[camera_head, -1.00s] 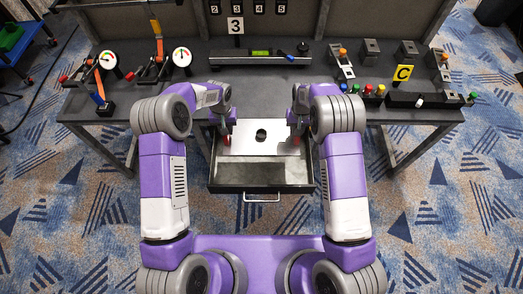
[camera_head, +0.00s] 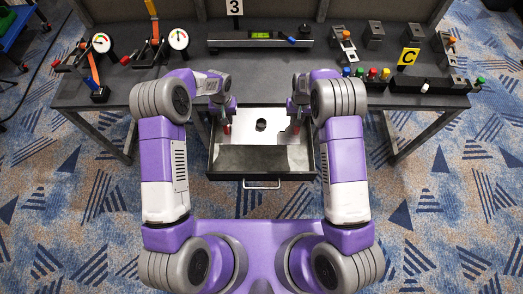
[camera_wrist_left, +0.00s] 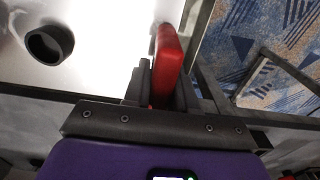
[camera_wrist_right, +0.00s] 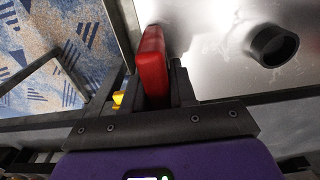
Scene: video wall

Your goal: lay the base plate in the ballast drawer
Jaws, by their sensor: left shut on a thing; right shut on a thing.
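The base plate (camera_head: 240,126) is a shiny silver sheet with a dark round hole and a red handle at each side. It is level over the rear part of the open ballast drawer (camera_head: 263,178); I cannot tell whether it touches the drawer floor. My left gripper (camera_head: 226,127) is shut on the left red handle (camera_wrist_left: 167,62). My right gripper (camera_head: 297,127) is shut on the right red handle (camera_wrist_right: 153,62). The plate's hole shows in both wrist views. The gripper fingers hide the lower part of each handle.
The dark drawer has a front pull handle (camera_head: 262,186) and a bare strip at its front. Bench legs stand either side.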

